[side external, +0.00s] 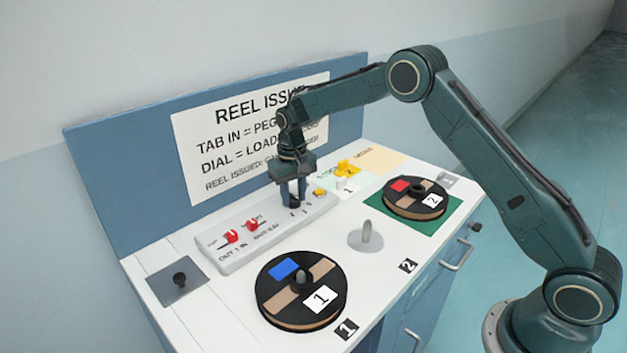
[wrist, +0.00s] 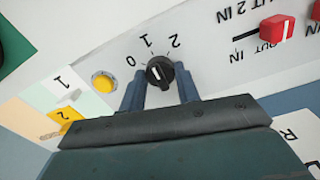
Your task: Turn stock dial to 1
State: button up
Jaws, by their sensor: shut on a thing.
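The stock dial is a small black knob (wrist: 160,71) with a pale pointer mark, seen in the wrist view beside the printed numbers 0, 1 and 2. The mark is small, and I cannot tell for sure which number it points at. My gripper (wrist: 161,76) has one finger on each side of the knob and is shut on it. In the side view my gripper (side external: 294,194) points down at the right part of the pale control panel (side external: 240,250), and its fingers mostly hide the knob.
Red sliders (side external: 233,236) and a yellow button (side external: 320,191) flank the dial. Reel 1 (side external: 330,275) with a blue patch lies in front. Reel 2 (side external: 400,206) with a red patch lies on a green mat (side external: 447,225). A grey peg (side external: 366,232) stands between them. A yellow tab (side external: 348,167) lies behind.

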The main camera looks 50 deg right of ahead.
aim_at(294, 195)
jog(key=shift+r, duration=0.1)
jog(key=o, duration=1)
jog(key=shift+r, duration=6.9)
